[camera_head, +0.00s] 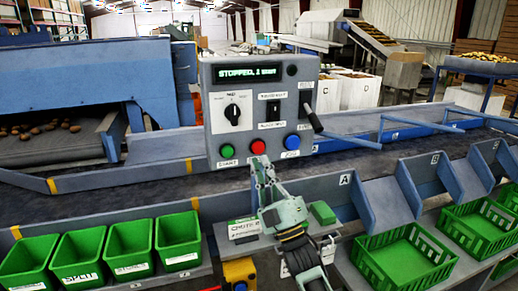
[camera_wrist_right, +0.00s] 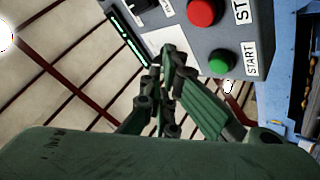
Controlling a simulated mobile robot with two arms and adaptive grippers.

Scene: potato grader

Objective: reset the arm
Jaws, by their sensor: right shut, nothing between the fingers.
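My right gripper (camera_head: 262,168) is in front of the grey control box (camera_head: 219,88), its fingertips just below the red button (camera_head: 258,147). It is shut and holds nothing. In the right wrist view the fingers (camera_wrist_right: 170,55) point toward the box, and the red button (camera_wrist_right: 204,12) and green START button (camera_wrist_right: 221,62) show past them. Whether the fingertips touch the panel, I cannot tell. The box's display (camera_head: 250,72) reads "STOPPED" with further small text. A green START button (camera_head: 227,151) and a blue button (camera_head: 292,142) flank the red one. My left gripper is not in view.
A dark conveyor belt (camera_head: 120,201) runs behind the front ledge. Several green bins (camera_head: 128,248) stand at the left, and green crates (camera_head: 403,262) sit under the lettered chutes at the right. A small panel with a yellow box (camera_head: 238,270) is below my right arm.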

